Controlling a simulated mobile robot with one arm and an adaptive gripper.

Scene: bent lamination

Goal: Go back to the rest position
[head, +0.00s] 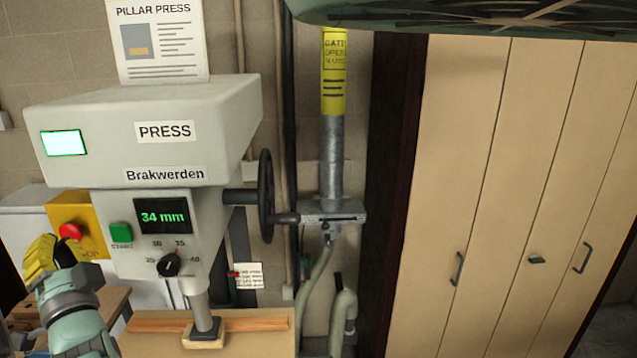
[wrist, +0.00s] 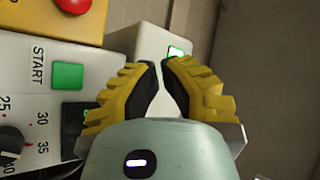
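My gripper (head: 42,258) is at the lower left in the head view, beside the front of the press (head: 150,130). Its yellow fingers also fill the middle of the wrist view (wrist: 160,64). The fingertips come together with hardly any gap, and nothing shows between them. The green START button (head: 121,232) and the red stop button (head: 71,231) on its yellow box are close to the gripper. In the wrist view the START button (wrist: 67,76) is left of the fingers, apart from them. The press display reads 34 mm (head: 163,216).
A black handwheel (head: 266,208) sticks out at the press's right. A wooden strip (head: 160,325) lies on the bench below the ram (head: 203,330). A grey and yellow pipe (head: 332,150) stands behind. Tall beige cabinets (head: 500,200) are at the right. A green round shape (head: 450,12) hangs at the top.

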